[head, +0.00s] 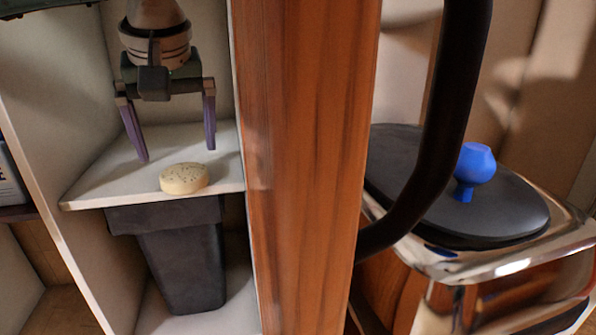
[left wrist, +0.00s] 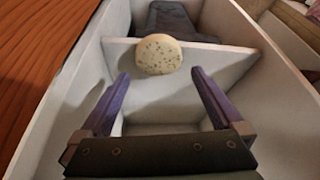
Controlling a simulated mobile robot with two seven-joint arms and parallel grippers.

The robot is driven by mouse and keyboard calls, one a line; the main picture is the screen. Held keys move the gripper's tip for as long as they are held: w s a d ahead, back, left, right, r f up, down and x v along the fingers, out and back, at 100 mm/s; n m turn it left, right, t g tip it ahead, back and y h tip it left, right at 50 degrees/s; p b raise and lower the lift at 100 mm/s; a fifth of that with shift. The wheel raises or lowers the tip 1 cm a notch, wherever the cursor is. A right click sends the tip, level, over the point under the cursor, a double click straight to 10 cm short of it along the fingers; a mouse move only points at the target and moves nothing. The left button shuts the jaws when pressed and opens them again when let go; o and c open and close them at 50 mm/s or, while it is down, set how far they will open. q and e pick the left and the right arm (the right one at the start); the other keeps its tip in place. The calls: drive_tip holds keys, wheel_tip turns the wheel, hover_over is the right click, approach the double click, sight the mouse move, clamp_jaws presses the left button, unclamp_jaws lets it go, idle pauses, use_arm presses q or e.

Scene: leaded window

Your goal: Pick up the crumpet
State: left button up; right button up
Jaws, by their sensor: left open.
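The crumpet (head: 184,179) is a round, pale disc with dark specks. It lies on a white shelf (head: 95,190) near the shelf's front edge in the head view. My left gripper (head: 178,155) is open and empty above the shelf, behind the crumpet, with its purple fingers pointing down. In the left wrist view the crumpet (left wrist: 158,54) lies beyond the two fingertips of the left gripper (left wrist: 159,73), about midway between them. It does not appear to be between the fingers. My right gripper is not in view.
A dark bin (head: 182,262) stands below the shelf. White side walls enclose the shelf closely. A wooden panel (head: 305,160) stands to the right. Beyond it are a dark curved bar (head: 440,150) and a black lid (head: 500,213) with a blue knob (head: 476,165).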

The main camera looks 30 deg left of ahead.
sight(183, 171)
use_arm(q)
drive_tip(key=b+x, duration=0.3)
drive_tip(key=x, duration=0.2)
drive_tip(key=shift+s+f+b, duration=0.15)
drive_tip(key=shift+f+b, duration=0.05)
drive_tip(key=shift+b, duration=0.2)
drive_tip(key=shift+r, duration=0.1)
drive_tip(key=shift+c, duration=0.6)
drive_tip(key=c, duration=0.9)
drive_tip(key=shift+r, duration=0.1)
drive_tip(key=shift+c, duration=0.2)
